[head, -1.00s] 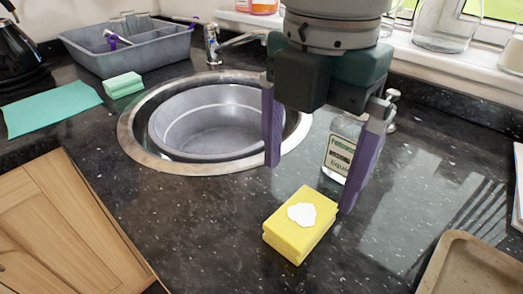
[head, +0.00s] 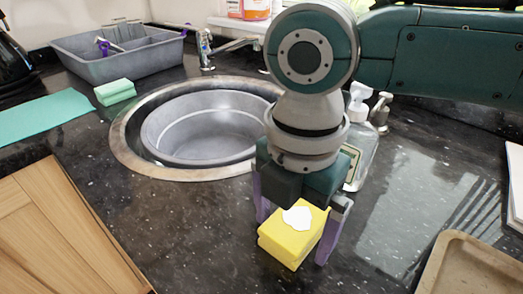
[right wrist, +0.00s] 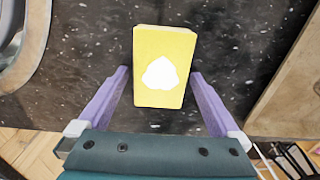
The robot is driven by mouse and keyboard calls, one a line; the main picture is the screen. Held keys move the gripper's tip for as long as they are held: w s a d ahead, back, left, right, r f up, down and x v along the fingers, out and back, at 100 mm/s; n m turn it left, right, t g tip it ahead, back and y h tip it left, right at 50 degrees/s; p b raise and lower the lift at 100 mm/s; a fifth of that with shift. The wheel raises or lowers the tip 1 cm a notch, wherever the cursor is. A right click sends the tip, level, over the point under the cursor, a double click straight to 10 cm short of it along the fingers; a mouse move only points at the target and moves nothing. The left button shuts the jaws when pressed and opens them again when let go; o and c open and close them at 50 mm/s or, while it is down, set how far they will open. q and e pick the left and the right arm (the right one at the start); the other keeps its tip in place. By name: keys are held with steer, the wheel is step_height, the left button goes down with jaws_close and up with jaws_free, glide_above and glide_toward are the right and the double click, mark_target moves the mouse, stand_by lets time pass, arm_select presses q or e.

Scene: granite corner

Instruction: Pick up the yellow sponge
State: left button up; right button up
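The yellow sponge (head: 290,240) lies flat on the dark granite counter, with a white patch on its top. It also shows in the right wrist view (right wrist: 165,50). My right gripper (head: 292,238) is open and low over the counter, with one purple finger on each side of the sponge. In the right wrist view my right gripper (right wrist: 163,78) has its fingers spread wider than the sponge, with gaps on both sides. My left gripper is not in view.
A round sink (head: 130,153) is left of the sponge. A clear soap bottle (head: 365,150) stands behind my gripper. A beige tray (head: 470,268) is at the right front. A green sponge (head: 115,92), a teal cloth (head: 40,117) and a grey dish rack (head: 125,55) are at the left.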

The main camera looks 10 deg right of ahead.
mark_target(292, 225)
steer(key=c, duration=1.3)
step_height(292, 225, up, 20)
steer(key=shift+r+p, duration=0.1)
steer(key=shift+p, duration=0.9)
steer(key=o, duration=0.8)
steer(key=c, duration=0.6)
